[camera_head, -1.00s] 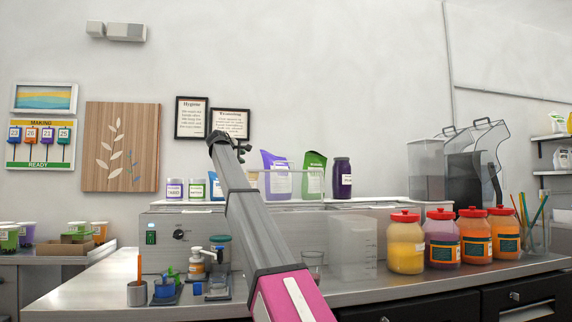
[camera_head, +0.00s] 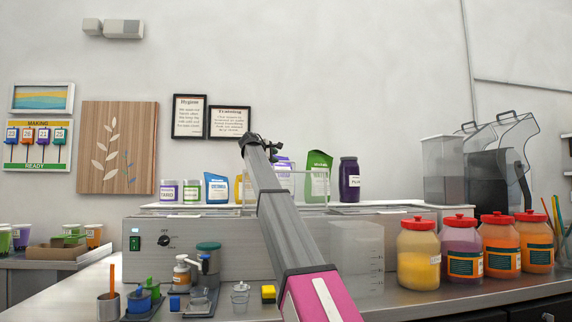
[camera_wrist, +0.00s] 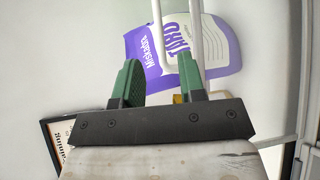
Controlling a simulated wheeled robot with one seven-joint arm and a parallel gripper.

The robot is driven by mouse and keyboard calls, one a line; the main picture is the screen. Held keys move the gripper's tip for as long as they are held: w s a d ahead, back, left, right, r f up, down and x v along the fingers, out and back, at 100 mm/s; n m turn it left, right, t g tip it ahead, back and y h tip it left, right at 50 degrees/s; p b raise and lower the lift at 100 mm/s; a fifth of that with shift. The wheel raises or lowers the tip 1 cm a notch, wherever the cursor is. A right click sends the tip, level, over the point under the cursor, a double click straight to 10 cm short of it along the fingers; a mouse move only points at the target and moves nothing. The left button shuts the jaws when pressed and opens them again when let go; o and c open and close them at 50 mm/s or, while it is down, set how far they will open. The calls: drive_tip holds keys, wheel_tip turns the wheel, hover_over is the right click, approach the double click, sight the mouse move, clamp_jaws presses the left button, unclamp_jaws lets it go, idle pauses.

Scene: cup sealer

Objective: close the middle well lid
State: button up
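A long metal well unit (camera_head: 190,257) stands on the counter with flat lid panels along its top. A thin pale wire handle (camera_head: 328,188) stands upright at the middle of the top, partly hidden by my arm; I cannot tell how far the middle lid is open. My gripper (camera_head: 268,147) is above and behind this handle in the head view. In the wrist view my gripper (camera_wrist: 160,82) has two green fingers set apart. Pale bars (camera_wrist: 196,35) show between and beside the fingers; I cannot tell whether they touch. No grip is visible.
A purple and white taro bag (camera_wrist: 172,50) is just beyond the fingers. A green bag (camera_head: 318,178) and a purple jar (camera_head: 349,180) stand behind the handle. Red-lidded jars (camera_head: 419,254) and a clear measuring container (camera_head: 356,255) stand in front at right. Small dispensers (camera_head: 182,274) stand front left.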

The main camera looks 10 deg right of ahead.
drive_tip(key=x, duration=0.9)
clamp_jaws()
